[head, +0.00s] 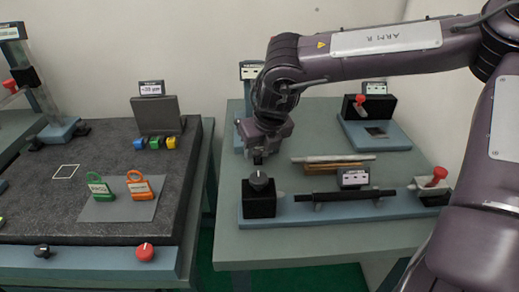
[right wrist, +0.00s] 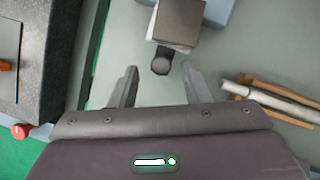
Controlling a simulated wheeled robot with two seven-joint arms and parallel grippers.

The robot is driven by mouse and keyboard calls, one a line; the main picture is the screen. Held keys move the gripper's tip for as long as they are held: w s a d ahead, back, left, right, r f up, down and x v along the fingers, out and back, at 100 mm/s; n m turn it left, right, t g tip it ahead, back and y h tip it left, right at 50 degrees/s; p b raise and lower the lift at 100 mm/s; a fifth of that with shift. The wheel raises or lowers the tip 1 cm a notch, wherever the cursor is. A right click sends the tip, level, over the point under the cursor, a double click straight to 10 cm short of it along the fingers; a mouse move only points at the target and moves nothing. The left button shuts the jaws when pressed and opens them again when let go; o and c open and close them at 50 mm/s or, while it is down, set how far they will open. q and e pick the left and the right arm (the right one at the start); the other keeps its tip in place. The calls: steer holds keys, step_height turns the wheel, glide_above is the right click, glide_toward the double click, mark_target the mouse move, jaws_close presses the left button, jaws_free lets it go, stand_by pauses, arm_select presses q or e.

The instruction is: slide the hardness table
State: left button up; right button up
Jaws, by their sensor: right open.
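My right gripper (head: 258,158) points down over the back left of the right bench. In the right wrist view its two fingers (right wrist: 160,78) are open and apart. A dark round knob (right wrist: 162,62) lies between the fingertips, apparently clear of both. The knob sticks out from a block with a grey flat top (right wrist: 180,22), which looks like the hardness table, on a blue-grey base (right wrist: 218,10). In the head view my right arm hides most of this device; a small sign (head: 252,70) stands behind it. My left gripper is not in view.
Another red-handled fixture (head: 375,130) is at back right. A dark slab table (head: 40,215) stands left across a gap.

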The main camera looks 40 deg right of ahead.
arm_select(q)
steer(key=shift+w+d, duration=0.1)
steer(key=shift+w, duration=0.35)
arm_select(e)
steer(key=v, duration=0.7)
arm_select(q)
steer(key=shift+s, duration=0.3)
arm_select(e)
steer(key=shift+s, duration=0.1)
